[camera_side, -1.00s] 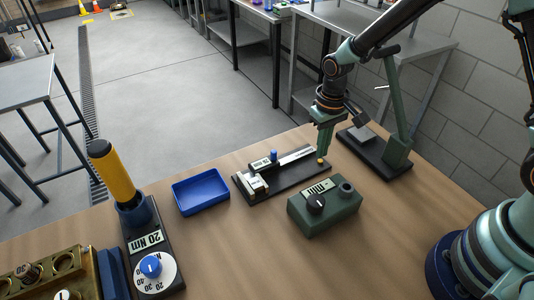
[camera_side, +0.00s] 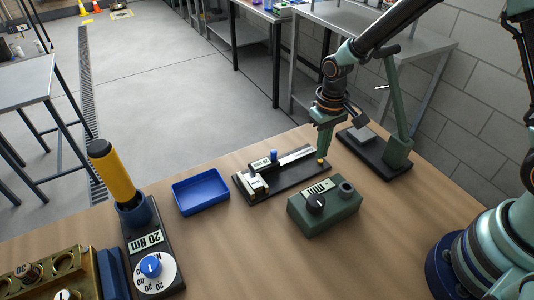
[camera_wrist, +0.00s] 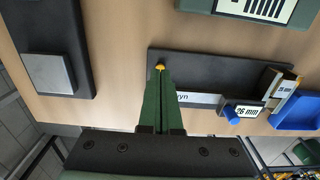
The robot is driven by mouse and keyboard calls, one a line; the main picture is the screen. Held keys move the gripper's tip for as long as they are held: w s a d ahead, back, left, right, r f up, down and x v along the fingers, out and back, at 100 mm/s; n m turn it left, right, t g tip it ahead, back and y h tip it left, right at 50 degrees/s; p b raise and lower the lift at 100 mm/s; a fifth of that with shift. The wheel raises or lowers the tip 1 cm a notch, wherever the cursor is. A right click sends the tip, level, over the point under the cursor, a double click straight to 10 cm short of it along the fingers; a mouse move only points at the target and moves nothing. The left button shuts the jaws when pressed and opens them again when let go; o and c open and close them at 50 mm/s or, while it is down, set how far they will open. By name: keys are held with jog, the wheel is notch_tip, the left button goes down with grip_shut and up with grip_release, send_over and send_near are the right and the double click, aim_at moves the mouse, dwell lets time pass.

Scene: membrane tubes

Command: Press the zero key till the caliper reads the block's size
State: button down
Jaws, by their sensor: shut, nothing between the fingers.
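The caliper lies on a black base (camera_side: 300,185), with a pale beam, a blue knob (camera_side: 273,156) and jaws at its left end. A light block (camera_wrist: 287,84) sits at the jaws in the wrist view. The caliper's display (camera_wrist: 248,111) seems to read 26 mm there. The yellow zero key (camera_side: 320,161) is at the base's right end. My gripper (camera_side: 323,154) is shut and empty, pointing down with its fingertips right at the key. In the wrist view, the key (camera_wrist: 160,67) shows just past the fingertips; I cannot tell whether they touch it.
A green box (camera_side: 330,212) with a dial stands in front of the caliper. A blue tray (camera_side: 201,192) is to its left. A green stand on a black base (camera_side: 375,160) is close on the right. A torque tester (camera_side: 152,255) is at front left.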

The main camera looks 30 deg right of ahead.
jog(key=shift+f, duration=0.85)
dwell(0.8)
jog(key=shift+r, duration=3)
jog(key=shift+r, duration=0.1)
jog(key=s+d+r+t, duration=0.2)
jog(key=s+r, duration=0.3)
jog(key=r, duration=0.3)
jog(key=s+d+r+t, duration=0.3)
jog(key=s+r, duration=0.3)
jog(key=r, duration=0.3)
jog(key=shift+d+r+t, duration=0.3)
jog(key=shift+d, duration=0.45)
